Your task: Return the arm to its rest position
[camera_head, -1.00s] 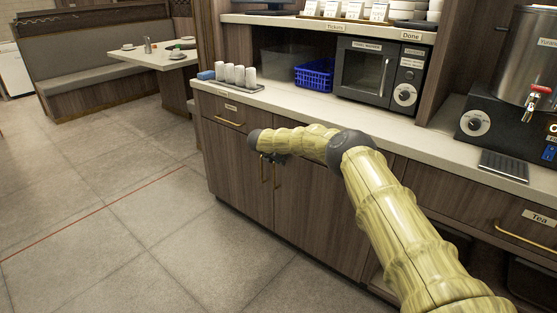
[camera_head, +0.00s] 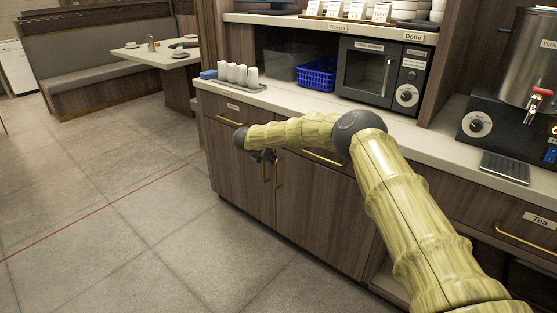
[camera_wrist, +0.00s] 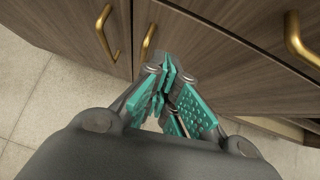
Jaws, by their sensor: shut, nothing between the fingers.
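My arm reaches in from the lower right of the head view, bent at a dark elbow joint. My gripper (camera_head: 263,156) is small and mostly hidden behind the wrist there, in front of the cabinet doors (camera_head: 310,215). In the wrist view my gripper (camera_wrist: 168,88) shows its teal-padded fingers drawn together with nothing held. The wooden cabinet front and brass handles lie beyond the fingers. I cannot tell the exact gap between the fingertips and the doors.
The counter (camera_head: 300,105) carries a tray of white cups (camera_head: 238,75), a blue basket (camera_head: 316,75), a microwave (camera_head: 365,70) and a tea urn (camera_head: 520,60). Brass handles (camera_wrist: 148,42) stick out from the cabinet. The tiled floor (camera_head: 100,220) at left is clear, with a dining table (camera_head: 155,56) behind.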

